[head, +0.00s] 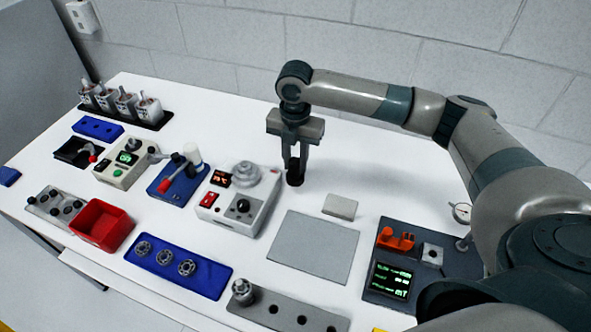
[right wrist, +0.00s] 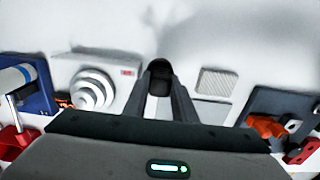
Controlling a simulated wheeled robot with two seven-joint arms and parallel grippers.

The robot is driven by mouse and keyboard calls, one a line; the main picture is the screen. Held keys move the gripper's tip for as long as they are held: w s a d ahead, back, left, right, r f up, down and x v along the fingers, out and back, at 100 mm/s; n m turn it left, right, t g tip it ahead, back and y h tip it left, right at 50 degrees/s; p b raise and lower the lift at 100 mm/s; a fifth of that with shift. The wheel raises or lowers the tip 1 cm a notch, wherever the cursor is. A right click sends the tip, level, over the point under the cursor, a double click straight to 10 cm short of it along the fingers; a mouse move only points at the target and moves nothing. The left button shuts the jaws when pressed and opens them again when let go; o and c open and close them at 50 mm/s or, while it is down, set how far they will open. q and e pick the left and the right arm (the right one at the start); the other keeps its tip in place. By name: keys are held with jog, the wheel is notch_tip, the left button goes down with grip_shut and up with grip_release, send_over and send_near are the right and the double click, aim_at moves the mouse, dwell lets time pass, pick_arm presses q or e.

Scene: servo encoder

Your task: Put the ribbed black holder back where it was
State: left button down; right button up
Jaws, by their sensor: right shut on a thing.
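My right gripper (head: 295,165) points down over the white table behind the grey mat. It is shut on a small black object, the black holder (head: 294,180), which shows low between the fingers. In the right wrist view the holder (right wrist: 160,72) is a dark rounded shape between the two fingertips. Its ribs are too small to make out. I cannot tell whether its lower end touches the table. My left gripper is not in view.
A white device with a stepped round top (head: 240,200) stands left of the gripper. A grey mat (head: 315,248) and a small ribbed grey block (head: 340,206) lie in front. A dark panel (head: 415,285) with an orange part is at right.

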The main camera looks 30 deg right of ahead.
jog(key=shift+f+p, duration=0.45)
jog(key=shift+f, duration=0.15)
notch_tip(320, 180, down, 2)
jog(key=shift+p, duration=0.45)
jog(key=shift+f, duration=0.4)
jog(key=shift+f, duration=0.15)
jog(key=o, duration=0.8)
jog(key=shift+c, duration=0.2)
